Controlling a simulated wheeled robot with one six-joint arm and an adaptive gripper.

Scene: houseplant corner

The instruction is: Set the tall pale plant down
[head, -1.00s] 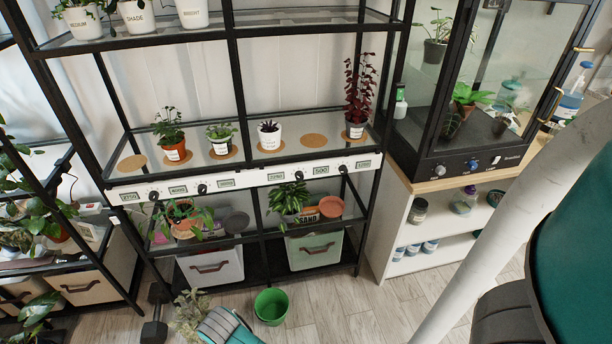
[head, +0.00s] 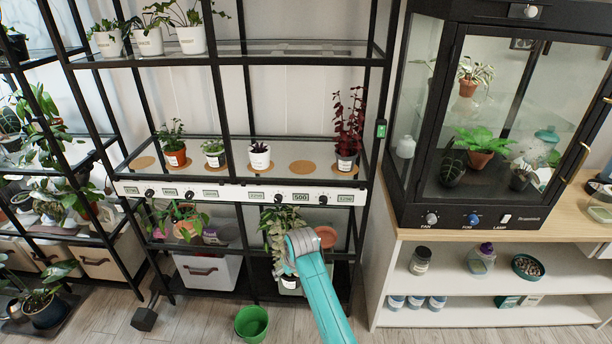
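The tall pale plant (head: 273,224) has drooping grey-green leaves. It is in front of the lower shelf of the middle rack. My gripper (head: 287,262) is at its lower part and appears shut on it, seen from behind. The fingertips and most of the pot are hidden by my teal arm and the leaves. On the middle shelf (head: 205,178), two round cork mats are bare: one at the far left (head: 142,163) and one right of centre (head: 302,167). Several potted plants stand on the other mats, including a tall dark-red one (head: 349,125).
A strip of dials and number labels (head: 240,193) runs along the shelf's front edge. Black rack posts stand close to the plant. A green bucket (head: 251,323) is on the floor. A glass cabinet (head: 500,120) stands to the right on a wooden-topped unit.

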